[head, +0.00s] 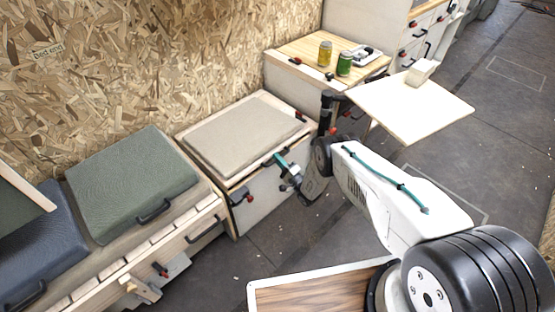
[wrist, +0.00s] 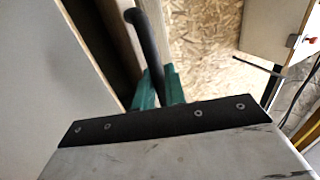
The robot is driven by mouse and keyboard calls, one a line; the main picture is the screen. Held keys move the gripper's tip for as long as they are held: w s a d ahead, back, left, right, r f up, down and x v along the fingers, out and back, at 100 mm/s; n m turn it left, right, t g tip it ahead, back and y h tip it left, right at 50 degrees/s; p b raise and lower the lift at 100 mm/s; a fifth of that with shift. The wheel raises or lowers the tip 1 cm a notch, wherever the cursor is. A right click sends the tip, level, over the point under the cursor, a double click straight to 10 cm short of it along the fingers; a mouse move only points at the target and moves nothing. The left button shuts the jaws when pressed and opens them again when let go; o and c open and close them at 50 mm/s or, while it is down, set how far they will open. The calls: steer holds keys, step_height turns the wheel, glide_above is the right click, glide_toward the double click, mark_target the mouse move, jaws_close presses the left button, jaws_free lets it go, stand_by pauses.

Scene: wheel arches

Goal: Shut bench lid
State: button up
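The bench lid (head: 242,135) is a pale wooden panel with a beige cushion on top, on the box bench by the chipboard wall. It lies nearly flat over the bench box (head: 262,197). In the wrist view, a dark gap shows between a pale panel and the wooden edge, so the lid looks slightly raised. My gripper (head: 279,159) is at the lid's front edge. In the wrist view, its teal fingers (wrist: 159,88) are on both sides of a black bar handle (wrist: 148,38) and look closed on it. The grip itself is partly hidden.
A green cushion (head: 133,182) and a dark blue cushion (head: 40,245) lie on the left bench. A wooden counter (head: 300,50) with two cans stands behind, beside a pale fold-out table (head: 415,108) holding a small block. Grey floor (head: 225,262) is open in front of the bench.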

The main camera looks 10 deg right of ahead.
steer(key=shift+d, duration=0.15)
steer(key=v, duration=0.7)
steer(key=shift+s, duration=0.35)
steer(key=shift+f, duration=0.15)
